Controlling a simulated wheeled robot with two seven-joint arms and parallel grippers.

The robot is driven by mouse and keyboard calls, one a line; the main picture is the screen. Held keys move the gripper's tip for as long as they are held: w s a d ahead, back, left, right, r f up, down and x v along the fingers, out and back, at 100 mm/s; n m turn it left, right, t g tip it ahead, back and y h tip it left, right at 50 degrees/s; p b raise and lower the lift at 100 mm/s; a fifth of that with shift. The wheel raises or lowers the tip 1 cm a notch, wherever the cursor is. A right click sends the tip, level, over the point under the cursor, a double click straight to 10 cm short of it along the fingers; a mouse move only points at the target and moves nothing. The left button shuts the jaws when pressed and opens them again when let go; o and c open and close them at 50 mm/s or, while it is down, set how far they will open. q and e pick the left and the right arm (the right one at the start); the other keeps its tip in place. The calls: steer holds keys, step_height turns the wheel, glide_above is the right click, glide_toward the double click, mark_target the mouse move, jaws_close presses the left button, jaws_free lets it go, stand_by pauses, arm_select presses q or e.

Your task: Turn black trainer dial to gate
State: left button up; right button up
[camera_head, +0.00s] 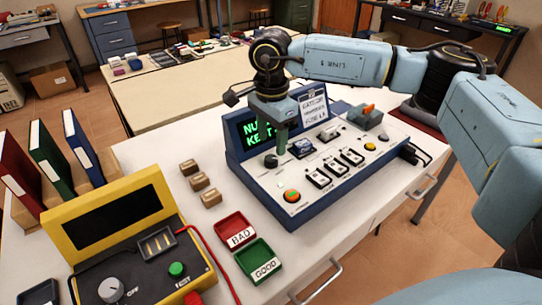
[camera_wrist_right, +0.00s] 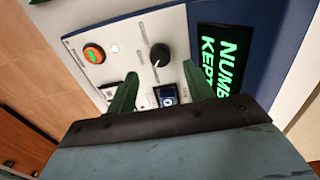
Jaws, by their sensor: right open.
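The black trainer dial (camera_head: 271,161) is a round knob on the sloping white panel of the blue-framed trainer console (camera_head: 240,172), below its lit screen. It also shows in the right wrist view (camera_wrist_right: 160,55), with a small pale pointer mark on it. My right gripper (camera_head: 281,146) is above the panel, close to the dial. In the right wrist view its two green fingers (camera_wrist_right: 160,82) are apart with nothing between them, and the dial lies just beyond their tips. Which setting the dial points to is too small to read. My left gripper is not in view.
The screen (camera_head: 256,132) shows green text, partly hidden by my gripper. An orange-ringed green button (camera_head: 292,196) and several switches share the panel. A red BAD tray (camera_head: 235,230), a green GOOD tray (camera_head: 259,261), brown blocks (camera_head: 199,181) and a yellow tester (camera_head: 75,208) stand left.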

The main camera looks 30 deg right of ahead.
mark_target(271, 158)
step_height(271, 158, down, 5)
steer(key=shift+f+b, duration=0.1)
steer(key=shift+b, duration=0.25)
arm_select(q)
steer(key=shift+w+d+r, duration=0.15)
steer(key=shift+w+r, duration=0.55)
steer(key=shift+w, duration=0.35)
arm_select(e)
steer(key=c, duration=1)
